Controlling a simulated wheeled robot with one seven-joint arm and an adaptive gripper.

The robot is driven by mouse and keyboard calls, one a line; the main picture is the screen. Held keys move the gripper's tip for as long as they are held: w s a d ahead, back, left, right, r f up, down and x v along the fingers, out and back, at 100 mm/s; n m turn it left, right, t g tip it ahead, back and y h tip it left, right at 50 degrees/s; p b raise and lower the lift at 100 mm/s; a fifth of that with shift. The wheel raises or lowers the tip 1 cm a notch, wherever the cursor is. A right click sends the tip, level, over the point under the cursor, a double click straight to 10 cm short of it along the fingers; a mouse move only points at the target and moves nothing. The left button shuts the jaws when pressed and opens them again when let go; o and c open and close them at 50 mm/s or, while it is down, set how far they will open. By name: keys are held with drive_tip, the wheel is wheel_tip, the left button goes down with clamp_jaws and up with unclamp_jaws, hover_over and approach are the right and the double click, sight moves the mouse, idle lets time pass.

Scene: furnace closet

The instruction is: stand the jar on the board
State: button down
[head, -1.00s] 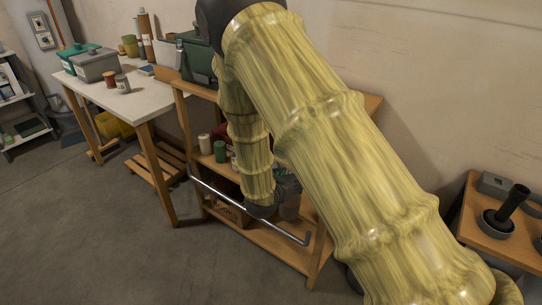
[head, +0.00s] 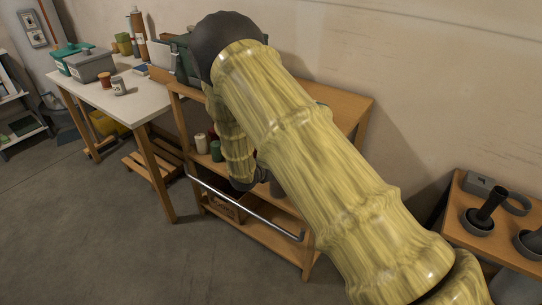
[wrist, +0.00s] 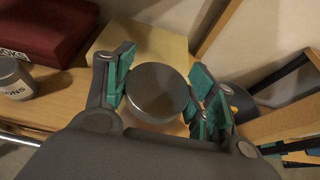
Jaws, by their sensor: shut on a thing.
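In the wrist view a jar with a round grey lid (wrist: 157,92) is between the teal-padded fingers of my gripper (wrist: 160,94). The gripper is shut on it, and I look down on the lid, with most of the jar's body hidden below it. A pale square board (wrist: 150,42) lies on the wooden shelf behind the jar, and the jar overlaps its near part in the picture. I cannot tell whether the jar touches the board. In the head view my arm hides the jar, the board and the fingers.
A dark red box (wrist: 45,28) and a labelled tin (wrist: 14,80) stand left of my gripper on the shelf. Wooden slats and dark parts are close on the right. In the head view a metal rail (head: 245,207) runs along the shelf unit's front; a white table (head: 125,105) stands left.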

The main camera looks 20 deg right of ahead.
drive_tip(key=w+f+p, duration=0.2)
drive_tip(key=w+f, duration=0.2)
drive_tip(key=w, duration=0.5)
drive_tip(key=shift+w+a+f, duration=0.15)
drive_tip(key=shift+w, duration=0.25)
drive_tip(key=c, duration=0.5)
unclamp_jaws()
drive_tip(key=shift+f, duration=0.1)
drive_tip(key=b+v, duration=0.1)
drive_tip(key=v, duration=1.1)
